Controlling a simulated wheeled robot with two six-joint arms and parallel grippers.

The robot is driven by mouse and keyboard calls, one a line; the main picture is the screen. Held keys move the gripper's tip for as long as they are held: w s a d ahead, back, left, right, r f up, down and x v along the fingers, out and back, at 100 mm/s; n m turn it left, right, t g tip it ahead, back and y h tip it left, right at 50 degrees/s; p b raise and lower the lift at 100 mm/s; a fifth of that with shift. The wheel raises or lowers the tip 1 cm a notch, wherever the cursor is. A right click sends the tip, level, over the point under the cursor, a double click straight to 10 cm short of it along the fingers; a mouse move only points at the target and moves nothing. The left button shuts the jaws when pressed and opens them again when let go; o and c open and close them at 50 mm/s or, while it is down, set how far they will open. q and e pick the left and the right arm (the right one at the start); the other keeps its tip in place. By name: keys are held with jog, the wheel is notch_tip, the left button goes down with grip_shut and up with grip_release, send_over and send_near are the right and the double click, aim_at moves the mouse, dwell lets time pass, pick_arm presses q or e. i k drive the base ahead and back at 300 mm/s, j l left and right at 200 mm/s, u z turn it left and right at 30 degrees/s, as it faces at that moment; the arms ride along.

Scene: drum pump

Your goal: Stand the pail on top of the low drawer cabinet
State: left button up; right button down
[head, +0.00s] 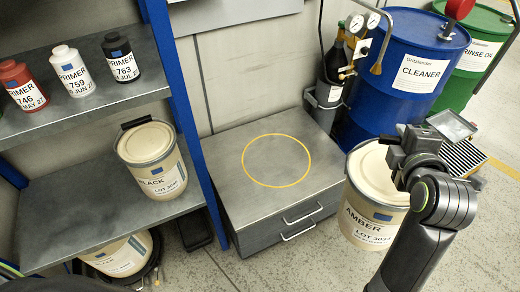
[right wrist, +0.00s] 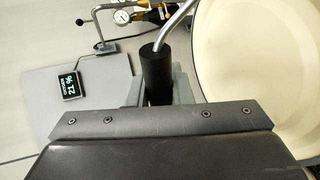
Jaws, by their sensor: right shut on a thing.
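The cream pail labelled AMBER (head: 373,212) is upright at the right of the head view, beside the right end of the low drawer cabinet (head: 225,190). A yellow ring marks the cabinet's bare top. My right gripper (head: 397,152) is at the pail's upper rim, shut on its black handle grip (right wrist: 157,72), seen in the right wrist view. The pail's pale round top (right wrist: 262,70) fills the right of that view. My arm hides part of the pail; I cannot tell whether its bottom is clear of the floor. My left gripper is not in view.
A blue drum (head: 415,65) and a green drum (head: 482,60) stand behind the pail. A dark cylinder with gauges (head: 333,75) stands behind the cabinet. Left is a shelf (head: 60,225) with a blue post (head: 185,110), bottles and other pails.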

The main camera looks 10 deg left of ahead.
aim_at(282, 156)
jog(key=i+l+u, duration=0.2)
jog(key=u, duration=0.2)
jog(key=i+l+u, duration=0.25)
jog(key=u, duration=0.2)
jog(key=i+l+u, duration=0.15)
jog(key=l+u, duration=0.25)
jog(key=i+l+u, duration=0.1)
jog(key=l+u, duration=0.15)
jog(key=u, duration=0.2)
